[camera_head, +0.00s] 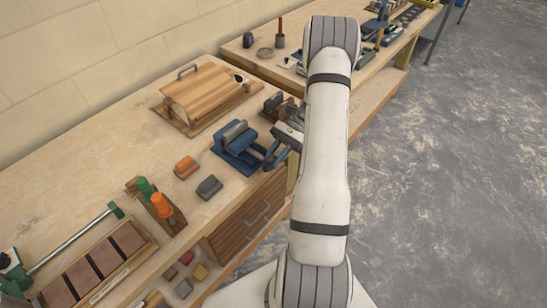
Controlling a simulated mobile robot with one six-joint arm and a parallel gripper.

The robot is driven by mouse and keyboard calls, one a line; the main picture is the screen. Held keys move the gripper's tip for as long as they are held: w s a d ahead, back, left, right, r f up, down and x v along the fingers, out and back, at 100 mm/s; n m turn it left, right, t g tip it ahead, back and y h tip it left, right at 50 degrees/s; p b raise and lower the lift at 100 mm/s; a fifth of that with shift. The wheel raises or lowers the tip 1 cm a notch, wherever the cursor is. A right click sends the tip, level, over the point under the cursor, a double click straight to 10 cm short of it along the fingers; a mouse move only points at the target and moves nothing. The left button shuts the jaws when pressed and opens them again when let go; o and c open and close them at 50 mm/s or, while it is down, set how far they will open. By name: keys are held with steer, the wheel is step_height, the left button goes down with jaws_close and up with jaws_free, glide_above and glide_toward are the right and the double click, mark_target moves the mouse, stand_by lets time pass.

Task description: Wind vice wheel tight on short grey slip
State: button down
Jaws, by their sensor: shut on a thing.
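The blue vice (231,155) stands near the front edge of the bench. A grey slip (235,131) sits in the top of the vice, between its jaws. The vice wheel (268,158) is at its right side, small and partly covered by my gripper. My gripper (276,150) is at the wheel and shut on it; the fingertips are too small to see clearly. My white arm hides what lies just behind the wrist.
A dark grey block (209,186) and an orange block (186,167) lie left of the vice. A wooden roll-top box (205,92) stands behind. A second bench (262,50) is beyond.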

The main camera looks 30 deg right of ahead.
steer(key=shift+d+f+g+y+b, duration=0.1)
steer(key=shift+f+g+y+b, duration=0.2)
steer(key=shift+y, duration=0.55)
steer(key=shift+f+g+y+b, duration=0.1)
steer(key=shift+g+y+b, duration=0.3)
steer(key=shift+y, duration=0.45)
steer(key=shift+s, duration=0.1)
steer(key=c, duration=1.3)
jaws_free()
steer(key=shift+o, duration=0.2)
steer(key=shift+d, duration=0.1)
steer(key=p+v, duration=0.4)
steer(key=v, duration=0.3)
steer(key=shift+d, duration=0.35)
